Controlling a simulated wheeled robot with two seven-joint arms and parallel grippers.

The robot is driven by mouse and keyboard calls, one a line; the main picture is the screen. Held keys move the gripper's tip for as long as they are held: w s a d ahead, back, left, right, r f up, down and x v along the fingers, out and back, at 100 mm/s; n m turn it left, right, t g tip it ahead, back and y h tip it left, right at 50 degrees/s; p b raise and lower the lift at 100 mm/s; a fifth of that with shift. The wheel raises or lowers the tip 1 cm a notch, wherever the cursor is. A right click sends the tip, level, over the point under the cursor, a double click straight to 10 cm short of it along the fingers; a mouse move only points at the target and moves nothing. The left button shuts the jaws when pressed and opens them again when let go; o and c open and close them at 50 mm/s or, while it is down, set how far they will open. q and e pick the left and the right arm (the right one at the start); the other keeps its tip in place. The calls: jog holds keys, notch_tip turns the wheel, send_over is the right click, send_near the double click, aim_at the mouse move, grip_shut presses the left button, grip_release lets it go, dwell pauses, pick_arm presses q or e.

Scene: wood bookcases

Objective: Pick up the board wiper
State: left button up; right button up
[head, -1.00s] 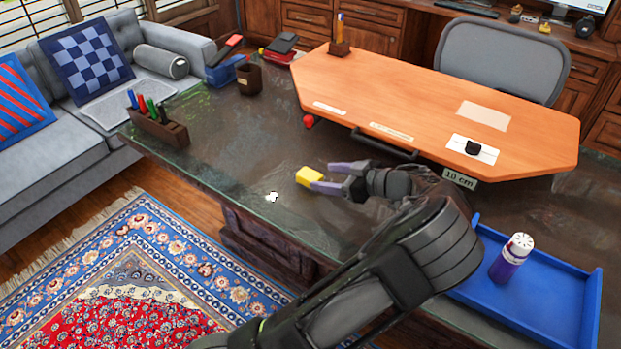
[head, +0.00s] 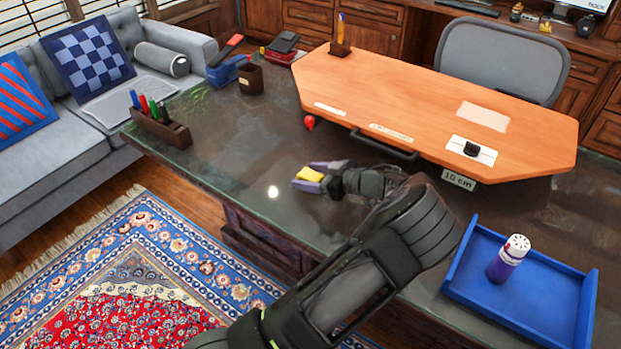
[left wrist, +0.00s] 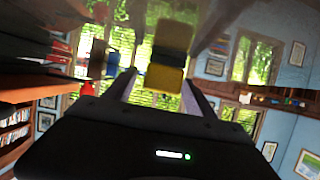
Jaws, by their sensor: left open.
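The board wiper (head: 311,174) is a small yellow block on the dark glossy desk top, left of the middle in the head view. My left gripper (head: 306,176) is open, with its two purple-grey fingers on either side of the wiper. In the left wrist view the wiper (left wrist: 165,78) shows yellow with a dark band, between the spread fingers of my left gripper (left wrist: 160,88). A second yellow patch beyond the band looks like its reflection. I cannot tell whether a finger touches it. My right gripper is not in view.
An orange raised board (head: 430,110) with a dark handle (head: 384,146) stands behind. A blue tray (head: 540,300) holding a purple-and-white bottle (head: 507,260) lies right. A pen holder (head: 161,128) stands left. The desk left of the wiper is clear.

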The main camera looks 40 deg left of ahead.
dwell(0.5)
pick_arm(q)
grip_shut()
dwell(0.5)
